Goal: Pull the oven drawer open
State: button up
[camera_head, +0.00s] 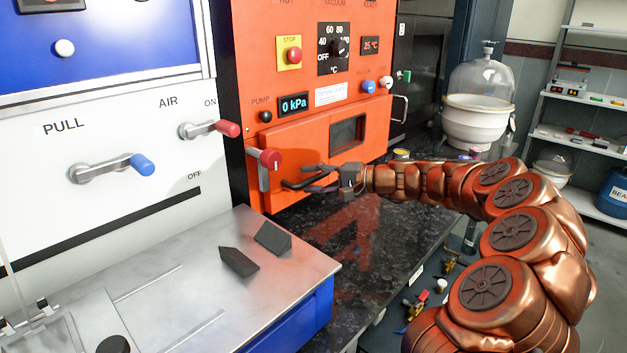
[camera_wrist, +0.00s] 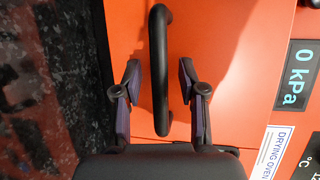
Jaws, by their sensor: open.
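In the wrist view, the black bar handle (camera_wrist: 159,40) stands out from the orange face (camera_wrist: 215,50). My gripper (camera_wrist: 160,80) is open, with one finger on each side of the handle and a visible gap to each. In the head view my gripper (camera_head: 315,177) is at the lower part of the oven front; its fingers and the dark handle overlap there, so contact is hard to tell.
A red-knobbed lever (camera_head: 268,158) is just left of my gripper. A white cabinet with blue- and red-tipped levers (camera_head: 110,168) and a metal worktop (camera_head: 190,275) are at left. Dark speckled counter (camera_head: 375,222) lies below. A glass-domed vessel (camera_head: 480,95) stands behind my arm.

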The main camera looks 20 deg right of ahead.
grip_shut()
dwell(0.3)
dwell(0.4)
